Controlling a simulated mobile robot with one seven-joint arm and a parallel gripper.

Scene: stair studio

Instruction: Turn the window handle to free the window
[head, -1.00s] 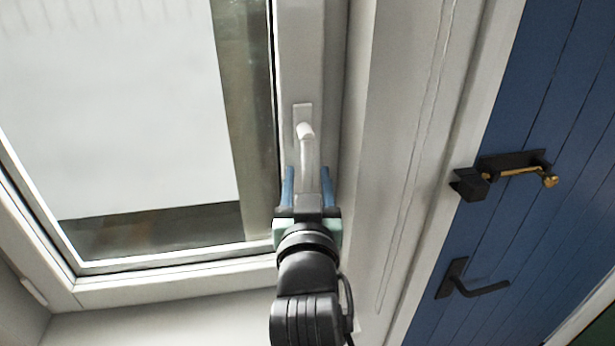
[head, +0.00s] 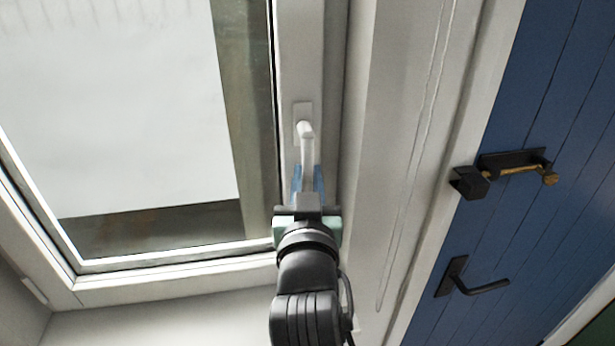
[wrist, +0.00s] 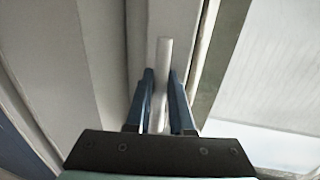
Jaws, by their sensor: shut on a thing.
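The white window handle (head: 307,150) is on the right side of the window frame and points straight down from its base plate. It also shows in the wrist view (wrist: 163,65), running between my fingers. My gripper (head: 307,172) comes from below. Its blue fingers are shut on the lower part of the handle, one on each side. In the wrist view the fingers (wrist: 161,90) stand to the left and right of the handle; whether both touch it is hard to see there. The window (head: 120,110) looks closed in its frame.
A blue plank door (head: 530,110) is at the right, with a black and brass latch (head: 515,170) and a black lever handle (head: 475,285). A pale wall strip (head: 410,130) lies between window and door. The space left of my gripper, before the glass, is clear.

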